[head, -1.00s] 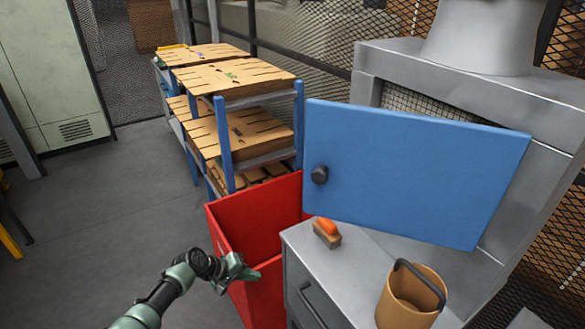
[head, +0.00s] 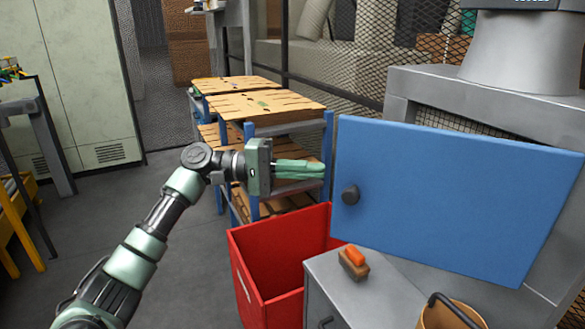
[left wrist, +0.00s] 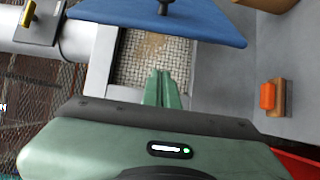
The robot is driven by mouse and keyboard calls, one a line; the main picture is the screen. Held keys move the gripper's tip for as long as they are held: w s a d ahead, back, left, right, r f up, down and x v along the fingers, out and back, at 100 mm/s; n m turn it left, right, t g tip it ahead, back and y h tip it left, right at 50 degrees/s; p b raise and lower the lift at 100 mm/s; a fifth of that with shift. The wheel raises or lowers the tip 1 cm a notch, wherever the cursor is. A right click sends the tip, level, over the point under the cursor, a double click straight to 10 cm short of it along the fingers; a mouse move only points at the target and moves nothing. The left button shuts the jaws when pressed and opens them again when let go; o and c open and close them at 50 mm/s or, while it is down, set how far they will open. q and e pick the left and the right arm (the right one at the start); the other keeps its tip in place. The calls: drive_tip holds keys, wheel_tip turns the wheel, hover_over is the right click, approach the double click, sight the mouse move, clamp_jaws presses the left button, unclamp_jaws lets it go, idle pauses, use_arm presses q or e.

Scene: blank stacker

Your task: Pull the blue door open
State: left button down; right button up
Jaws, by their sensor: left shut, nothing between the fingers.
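The blue door (head: 450,205) stands swung out from the grey machine (head: 490,90), with a dark round knob (head: 350,194) near its left edge. In the left wrist view the door (left wrist: 160,22) is at the top and its knob (left wrist: 165,5) is cut by the top edge. A mesh-backed opening (left wrist: 150,65) shows below the door there. My left gripper (head: 322,170) is shut and empty, its green fingers just left of the door and apart from the knob. The fingers also show in the left wrist view (left wrist: 162,75). My right gripper is not in view.
A red bin (head: 280,260) stands below my left gripper. A brush with an orange top (head: 354,259) and a tan bucket (head: 445,316) are on the grey cabinet (head: 385,290). Blue racks with wooden boards (head: 262,103) stand behind.

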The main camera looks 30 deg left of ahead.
use_arm(q)
drive_tip(key=s+d, duration=0.1)
drive_tip(key=d, duration=0.1)
drive_tip(key=s+d, duration=0.1)
drive_tip(key=d, duration=0.1)
drive_tip(key=shift+s, duration=0.3)
idle(0.3)
